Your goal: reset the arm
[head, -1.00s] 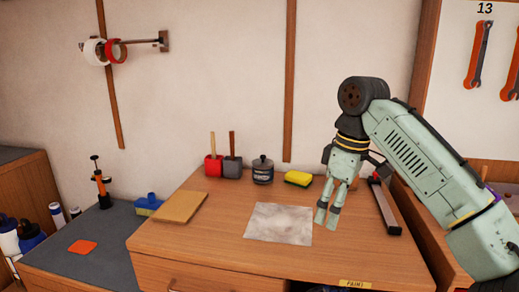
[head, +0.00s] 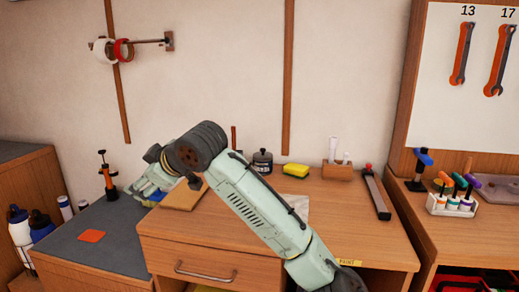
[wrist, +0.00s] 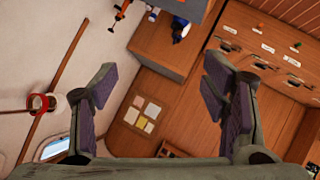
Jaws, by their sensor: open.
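My arm reaches from the lower right of the head view across the wooden desk (head: 370,232) toward the left. My gripper (head: 135,190) is at its end, over the left side near the grey counter, pointing left. In the wrist view my gripper (wrist: 165,95) is open, its two dark-padded fingers wide apart with nothing between them. My arm hides part of the desk top, including most of the pale sheet (head: 296,208) and part of the tan board (head: 186,198).
The grey counter (head: 85,245) holds an orange square (head: 91,236) and an orange-black tool (head: 107,178). A black jar (head: 262,162), yellow sponge (head: 296,170) and wooden holder (head: 338,172) line the desk's back. Tape rolls (head: 112,50) hang on the wall. The desk's right front is clear.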

